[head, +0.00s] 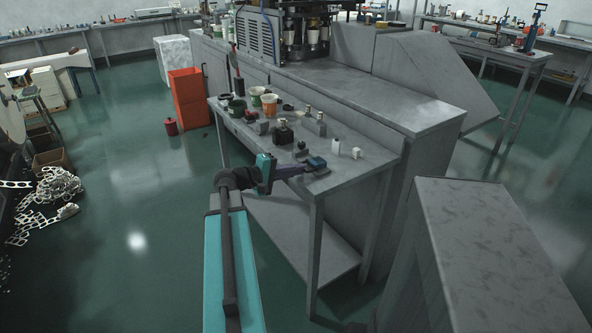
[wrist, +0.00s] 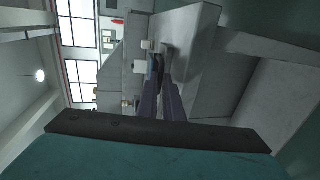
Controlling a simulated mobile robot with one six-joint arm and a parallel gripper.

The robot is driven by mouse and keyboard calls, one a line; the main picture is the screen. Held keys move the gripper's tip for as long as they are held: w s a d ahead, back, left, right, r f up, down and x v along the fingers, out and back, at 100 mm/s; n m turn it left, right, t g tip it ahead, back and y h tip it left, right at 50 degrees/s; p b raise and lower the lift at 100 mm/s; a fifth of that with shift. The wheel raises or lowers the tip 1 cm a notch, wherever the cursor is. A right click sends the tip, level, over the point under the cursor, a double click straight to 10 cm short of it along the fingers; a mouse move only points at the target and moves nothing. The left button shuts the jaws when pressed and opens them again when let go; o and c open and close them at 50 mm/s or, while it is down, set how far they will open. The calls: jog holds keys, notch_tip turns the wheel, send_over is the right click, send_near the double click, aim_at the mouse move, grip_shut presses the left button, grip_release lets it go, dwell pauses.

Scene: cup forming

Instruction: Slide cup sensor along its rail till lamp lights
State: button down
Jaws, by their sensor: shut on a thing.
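A small blue block (head: 316,162), which looks like the cup sensor, sits at the near right end of the grey side table. My gripper (head: 303,169) reaches over the table's front edge and is shut on this blue block. In the wrist view my gripper's long dark fingers (wrist: 166,95) point away, with a sliver of the blue block (wrist: 153,68) at their tips. A grey strip shows under the block, but I cannot tell whether it is the rail. I cannot make out a lamp or its state.
The side table (head: 366,158) also holds a white bottle (head: 336,147), a small white block (head: 357,153), a black bottle (head: 282,132), an orange cup (head: 269,104) and other small items further left. A large grey machine (head: 345,85) stands behind. A grey cabinet (head: 490,240) is at right.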

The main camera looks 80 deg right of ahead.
dwell(0.8)
jog(key=shift+w+d+b, duration=0.4)
jog(key=shift+w+d, duration=0.45)
jog(key=shift+d, duration=0.05)
jog(key=c, duration=2.2)
grip_release()
jog(key=shift+a, duration=0.1)
jog(key=b+v, duration=0.1)
jog(key=v, duration=1.2)
jog(key=shift+w+a, duration=0.2)
jog(key=shift+w, duration=0.15)
